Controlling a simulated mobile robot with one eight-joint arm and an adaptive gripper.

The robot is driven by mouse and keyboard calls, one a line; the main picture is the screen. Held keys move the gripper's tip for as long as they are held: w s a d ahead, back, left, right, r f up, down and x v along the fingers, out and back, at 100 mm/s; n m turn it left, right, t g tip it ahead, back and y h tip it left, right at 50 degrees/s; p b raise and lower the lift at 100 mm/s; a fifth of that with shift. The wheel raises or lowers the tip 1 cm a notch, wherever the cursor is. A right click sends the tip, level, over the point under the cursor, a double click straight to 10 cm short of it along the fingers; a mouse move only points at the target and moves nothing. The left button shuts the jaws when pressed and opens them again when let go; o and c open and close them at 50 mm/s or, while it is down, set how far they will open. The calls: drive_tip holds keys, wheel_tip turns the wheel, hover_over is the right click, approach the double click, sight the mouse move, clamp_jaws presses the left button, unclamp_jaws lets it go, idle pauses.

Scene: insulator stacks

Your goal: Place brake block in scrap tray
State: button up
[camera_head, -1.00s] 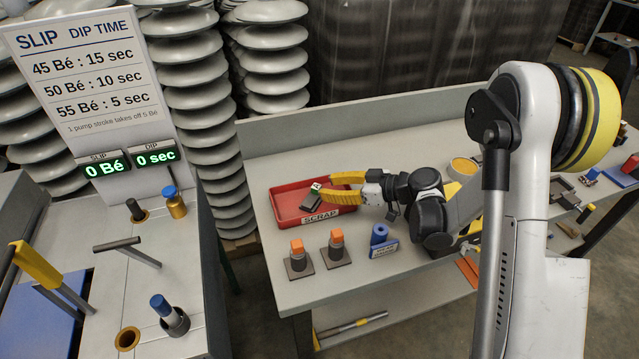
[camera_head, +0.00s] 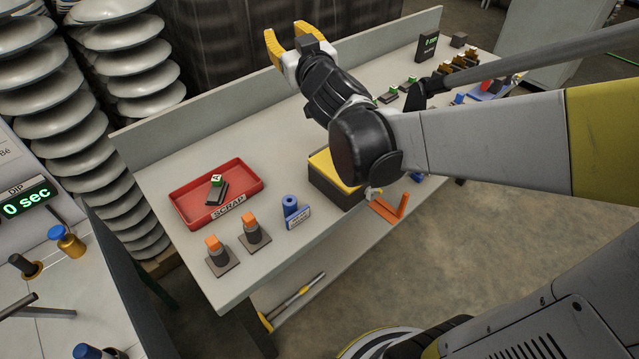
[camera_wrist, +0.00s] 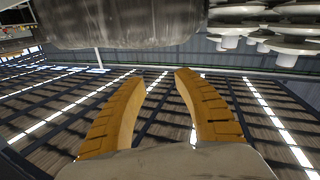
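The red scrap tray (camera_head: 180,207), labelled SCRAP, sits at the left end of the grey bench. A dark block with a green and white top (camera_head: 217,188) lies inside the tray; it looks like the brake block. My gripper (camera_head: 286,36) is raised over the back of the bench, well to the right of and above the tray. Its yellow fingers are spread and nothing is between them. The wrist view shows the same open, empty fingers (camera_wrist: 155,85) pointing up toward the ceiling lights and roof.
Two orange-topped posts (camera_head: 252,230) and a blue cylinder on a labelled stand (camera_head: 292,208) stand in front of the tray. A dark box with a yellow top (camera_head: 328,178) is beneath my arm. Smaller green-topped blocks (camera_head: 393,96) lie farther right. Insulator stacks rise behind left.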

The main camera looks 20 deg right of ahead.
drive_tip(key=s+a+f+g, duration=0.2)
drive_tip(key=s+f+g, duration=0.3)
drive_tip(key=s+f, duration=0.4)
drive_tip(key=s+a+f+g+y, duration=0.1)
drive_tip(key=s+f+g, duration=0.5)
drive_tip(key=s, duration=1.1)
wheel_tip(320, 180, down, 3)
drive_tip(key=shift+s+a+r+m, duration=0.1)
drive_tip(key=shift+s+a+m, duration=0.1)
drive_tip(key=shift+a+m, duration=0.35)
drive_tip(key=shift+a, duration=0.1)
